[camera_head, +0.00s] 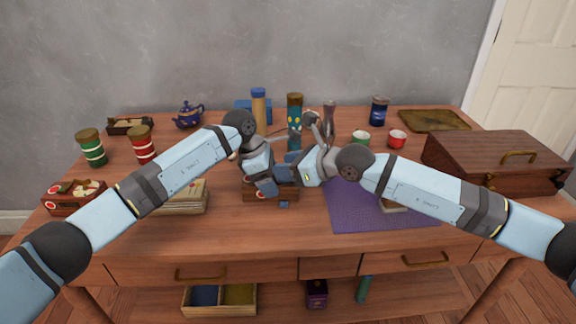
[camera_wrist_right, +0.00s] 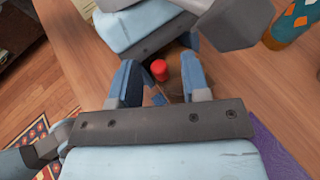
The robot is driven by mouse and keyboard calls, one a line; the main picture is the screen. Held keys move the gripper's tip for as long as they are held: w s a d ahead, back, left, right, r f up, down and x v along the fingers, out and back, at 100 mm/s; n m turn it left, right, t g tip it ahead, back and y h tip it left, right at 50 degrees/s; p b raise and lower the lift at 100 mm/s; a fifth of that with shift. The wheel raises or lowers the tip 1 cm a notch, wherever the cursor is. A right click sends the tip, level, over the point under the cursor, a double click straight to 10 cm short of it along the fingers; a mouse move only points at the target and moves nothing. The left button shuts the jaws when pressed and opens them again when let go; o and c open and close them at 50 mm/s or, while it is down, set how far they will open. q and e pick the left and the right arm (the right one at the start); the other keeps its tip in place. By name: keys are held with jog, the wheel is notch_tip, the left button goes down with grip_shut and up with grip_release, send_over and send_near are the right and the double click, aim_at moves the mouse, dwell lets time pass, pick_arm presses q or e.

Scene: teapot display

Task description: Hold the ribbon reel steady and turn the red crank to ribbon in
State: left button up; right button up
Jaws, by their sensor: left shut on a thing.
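The ribbon reel (camera_head: 258,196) is a low brown wooden piece near the table's front middle, mostly hidden under my grippers in the head view. My left gripper (camera_head: 272,190) is shut on it from the left. The red crank's knob (camera_wrist_right: 159,70) shows in the right wrist view, with part of the brown reel (camera_wrist_right: 176,90) behind it. My right gripper (camera_wrist_right: 160,73) is open, its blue fingers on either side of the knob with gaps visible. Whether the knob is deep between the fingers cannot be told. The left gripper's body (camera_wrist_right: 150,32) is close to the right fingertips.
A purple mat (camera_head: 350,212) lies right of the reel. A large wooden chest (camera_head: 500,160) stands at the right. Stacked papers (camera_head: 185,197) lie to the left. A patterned teal canister (camera_head: 294,107) and a tan cylinder (camera_head: 259,105) stand behind the grippers.

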jog(key=v, duration=1.2)
jog(key=shift+f, duration=0.1)
jog(key=w+a+f+t+y, duration=0.25)
jog(key=w+y, duration=0.25)
jog(key=w, duration=0.4)
jog(key=d+f+n+g, duration=0.1)
jog(key=n+g, duration=0.1)
jog(key=g, duration=0.1)
jog(key=d+f+n+g+y, duration=0.1)
jog(key=d+n+g, duration=0.1)
jog(key=g, duration=0.2)
jog(key=s+d+f+n+g, duration=0.1)
jog(key=d+n+g, duration=0.1)
jog(key=n+g, duration=0.1)
jog(key=shift+s+d+g+y, duration=0.1)
jog(key=shift+d+g+y, duration=0.05)
jog(key=shift+g+y, duration=0.25)
jog(key=shift+s+f, duration=0.1)
jog(key=a, duration=1.1)
jog(key=shift+s+a, duration=0.35)
